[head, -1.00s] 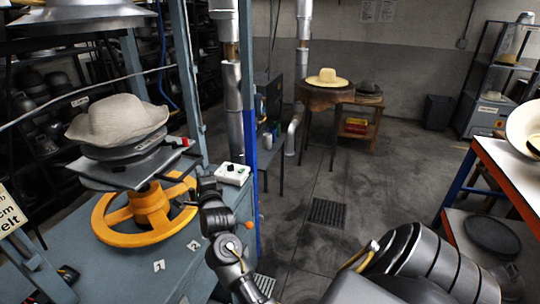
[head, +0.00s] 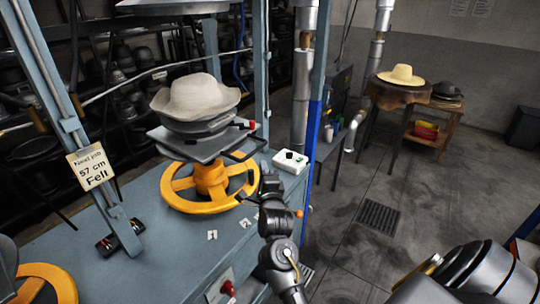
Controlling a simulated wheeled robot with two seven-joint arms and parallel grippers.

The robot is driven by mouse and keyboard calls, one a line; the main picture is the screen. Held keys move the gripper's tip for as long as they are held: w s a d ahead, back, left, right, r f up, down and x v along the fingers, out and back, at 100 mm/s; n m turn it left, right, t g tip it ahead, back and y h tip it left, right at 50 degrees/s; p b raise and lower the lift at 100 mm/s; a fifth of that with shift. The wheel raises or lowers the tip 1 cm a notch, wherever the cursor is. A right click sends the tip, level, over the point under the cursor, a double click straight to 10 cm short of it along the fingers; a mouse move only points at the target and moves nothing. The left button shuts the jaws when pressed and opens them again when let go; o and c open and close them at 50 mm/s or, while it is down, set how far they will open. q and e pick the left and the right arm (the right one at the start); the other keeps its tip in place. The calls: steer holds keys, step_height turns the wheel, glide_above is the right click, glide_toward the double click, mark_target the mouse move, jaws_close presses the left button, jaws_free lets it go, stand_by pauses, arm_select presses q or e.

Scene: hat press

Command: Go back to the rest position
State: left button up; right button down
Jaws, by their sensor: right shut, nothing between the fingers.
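My right gripper (head: 267,182) is near the middle of the head view, shut and empty. It is in front of the press bench's right end, between the orange handwheel (head: 210,186) and the white control box (head: 291,162); whether it touches either I cannot tell. A pale grey felt hat (head: 195,97) sits on the stacked plates of the press above the handwheel. My left gripper is out of view.
The blue-grey bench (head: 150,240) fills the lower left. A blue post (head: 314,120) stands right of my gripper. A sign reading 57 cm Felt (head: 90,166) hangs at left. A wooden table with a straw hat (head: 402,75) stands behind clear floor.

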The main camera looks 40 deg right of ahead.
steer(key=shift+s+a+f, duration=0.1)
steer(key=shift+s+f, duration=0.05)
steer(key=shift+s, duration=0.35)
steer(key=shift+s+a+f, duration=0.1)
steer(key=shift+s, duration=0.35)
